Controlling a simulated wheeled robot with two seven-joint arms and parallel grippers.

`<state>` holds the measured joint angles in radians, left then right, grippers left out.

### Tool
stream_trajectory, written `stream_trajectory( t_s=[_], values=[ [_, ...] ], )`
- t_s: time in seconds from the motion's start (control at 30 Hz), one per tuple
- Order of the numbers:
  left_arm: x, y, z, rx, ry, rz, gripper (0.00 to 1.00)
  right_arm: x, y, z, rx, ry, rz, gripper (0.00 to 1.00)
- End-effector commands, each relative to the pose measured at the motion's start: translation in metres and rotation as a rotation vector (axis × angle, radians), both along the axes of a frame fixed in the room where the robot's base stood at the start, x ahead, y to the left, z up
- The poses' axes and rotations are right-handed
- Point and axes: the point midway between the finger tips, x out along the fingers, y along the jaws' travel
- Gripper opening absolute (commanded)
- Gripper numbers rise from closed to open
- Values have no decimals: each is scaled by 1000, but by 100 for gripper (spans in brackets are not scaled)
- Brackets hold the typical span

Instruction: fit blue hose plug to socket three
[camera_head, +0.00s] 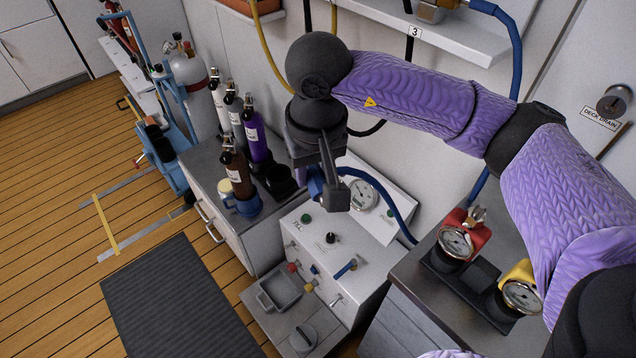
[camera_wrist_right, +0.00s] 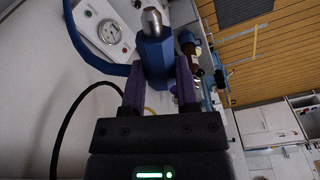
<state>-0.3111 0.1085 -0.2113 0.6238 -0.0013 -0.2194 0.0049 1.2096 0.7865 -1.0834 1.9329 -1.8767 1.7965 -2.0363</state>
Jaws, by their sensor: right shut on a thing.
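My right gripper (camera_head: 335,185) is shut on the blue hose plug (camera_head: 315,182), above the white control panel (camera_head: 330,245). In the right wrist view the plug (camera_wrist_right: 154,58) sits between the two fingers of my right gripper (camera_wrist_right: 158,78), its metal tip pointing away from the palm. The blue hose (camera_head: 396,212) runs from the plug to the right and up behind my arm. A "3" label (camera_head: 414,32) is on the edge of the wall shelf, left of a metal fitting (camera_head: 432,10). I cannot tell which opening is socket three. My left gripper is not in view.
Bottles (camera_head: 236,165) stand on the counter left of the panel. A round gauge (camera_head: 363,195) is on the panel. Red (camera_head: 456,241) and yellow (camera_head: 519,292) gauges stand on the right counter. A yellow hose (camera_head: 262,40) and a black cable hang by the wall.

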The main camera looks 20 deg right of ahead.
Motion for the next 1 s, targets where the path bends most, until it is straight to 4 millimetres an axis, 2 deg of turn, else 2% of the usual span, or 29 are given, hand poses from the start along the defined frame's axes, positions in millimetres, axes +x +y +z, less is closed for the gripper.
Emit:
stream_trajectory(
  t_s=[0.03,0.27,0.37,0.47,0.6,0.7,0.83,1.0],
  values=[
    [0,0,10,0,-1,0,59,7,-2,13,-1,-25,-14,0],
    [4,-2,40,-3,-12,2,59,45,-19,54,-19,-172,-77,0],
    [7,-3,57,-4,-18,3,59,65,-33,79,-35,-267,-102,0],
    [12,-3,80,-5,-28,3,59,89,-55,115,-57,-402,-119,0],
    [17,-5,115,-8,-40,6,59,120,-98,173,-97,-641,-127,0],
    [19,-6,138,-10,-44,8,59,136,-131,215,-125,-814,-121,0],
    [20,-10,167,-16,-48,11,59,149,-176,271,-155,-1025,-112,0],
    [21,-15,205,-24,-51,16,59,153,-231,344,-193,-1253,-113,0]
  ],
)
